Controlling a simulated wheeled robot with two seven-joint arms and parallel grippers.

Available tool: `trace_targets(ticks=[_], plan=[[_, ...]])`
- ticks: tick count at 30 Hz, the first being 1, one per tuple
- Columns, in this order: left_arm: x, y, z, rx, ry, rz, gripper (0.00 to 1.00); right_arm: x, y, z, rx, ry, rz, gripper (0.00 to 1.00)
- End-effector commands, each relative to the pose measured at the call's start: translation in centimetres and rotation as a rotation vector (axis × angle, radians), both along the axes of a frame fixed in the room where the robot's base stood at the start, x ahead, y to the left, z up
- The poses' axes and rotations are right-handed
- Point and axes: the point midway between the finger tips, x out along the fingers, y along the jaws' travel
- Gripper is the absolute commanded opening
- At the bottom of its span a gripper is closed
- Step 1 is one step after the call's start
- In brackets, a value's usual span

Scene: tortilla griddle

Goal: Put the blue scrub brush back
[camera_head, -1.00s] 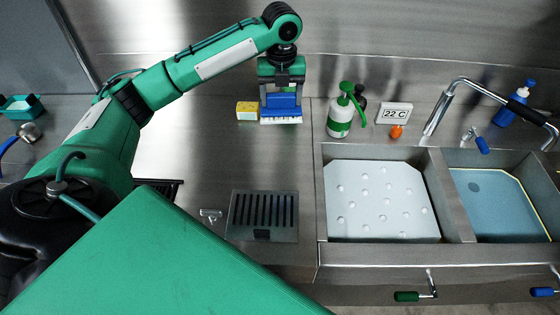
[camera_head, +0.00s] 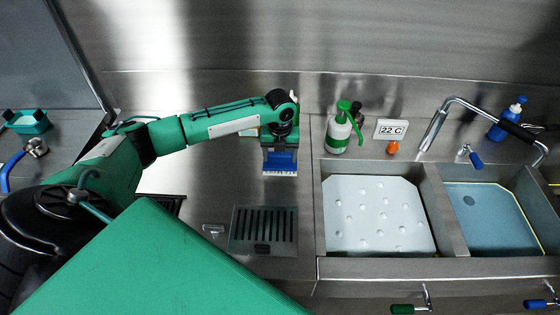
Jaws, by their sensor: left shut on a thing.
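The blue scrub brush (camera_head: 280,164) has a blue body with white bristles along its lower edge. My left gripper (camera_head: 279,150) is shut on it and holds it bristles down over the steel counter, behind the slotted drain grate. Whether the bristles touch the counter I cannot tell. My right gripper is not in view.
The slotted grate (camera_head: 263,231) lies in front of the brush. Two sink basins lie at right, with a faucet (camera_head: 461,102) and a blue bottle (camera_head: 508,119) behind.

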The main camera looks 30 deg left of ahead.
Motion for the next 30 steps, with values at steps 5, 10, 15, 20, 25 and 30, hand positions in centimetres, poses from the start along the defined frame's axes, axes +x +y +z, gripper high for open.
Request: trace_targets(ticks=[5,10,15,20,25,30], plan=[[-0.1,-0.1,-2.0,0.000,0.004,0.001,0.39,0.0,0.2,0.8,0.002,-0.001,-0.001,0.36],[0.0,-0.1,-4.0,-0.001,0.001,0.000,0.39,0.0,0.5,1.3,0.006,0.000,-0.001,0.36],[0.0,0.0,-4.1,0.000,0.000,0.000,0.39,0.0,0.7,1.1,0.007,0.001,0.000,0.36],[0.0,0.0,-4.5,0.000,0.000,0.000,0.39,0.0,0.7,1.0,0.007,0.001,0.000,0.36],[0.0,0.0,-4.4,0.001,0.001,0.000,0.91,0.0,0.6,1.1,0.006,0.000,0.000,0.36],[0.0,0.0,-4.4,0.001,0.001,0.000,0.91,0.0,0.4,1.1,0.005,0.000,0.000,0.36]])
